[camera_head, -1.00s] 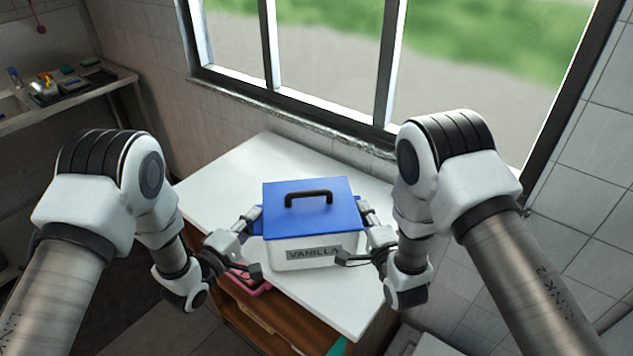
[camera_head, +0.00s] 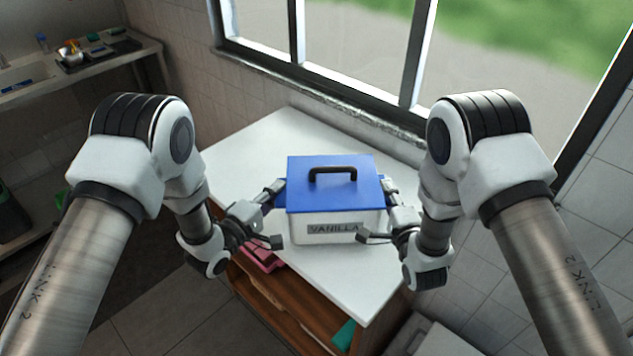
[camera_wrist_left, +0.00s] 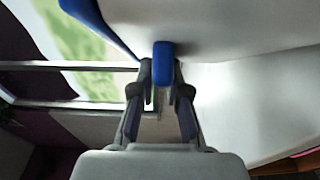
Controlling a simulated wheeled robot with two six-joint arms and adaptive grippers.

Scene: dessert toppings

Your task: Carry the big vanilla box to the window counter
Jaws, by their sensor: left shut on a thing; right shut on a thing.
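The big vanilla box (camera_head: 326,229) is white with a blue lid (camera_head: 310,193), a black top handle and a VANILLA label. It is upright over the white-topped window counter (camera_head: 257,160); I cannot tell whether its base touches the top. My left gripper (camera_head: 279,187) is shut on the blue grip at the box's left side. The left wrist view shows its fingers (camera_wrist_left: 162,88) closed on that blue grip (camera_wrist_left: 163,62). My right gripper (camera_head: 389,186) is shut at the box's right side; its grip there is partly hidden.
The window (camera_head: 350,60) and its sill stand behind the counter, with a tiled wall at right. A sink bench (camera_head: 85,70) is at far left. Bare counter top lies around the box.

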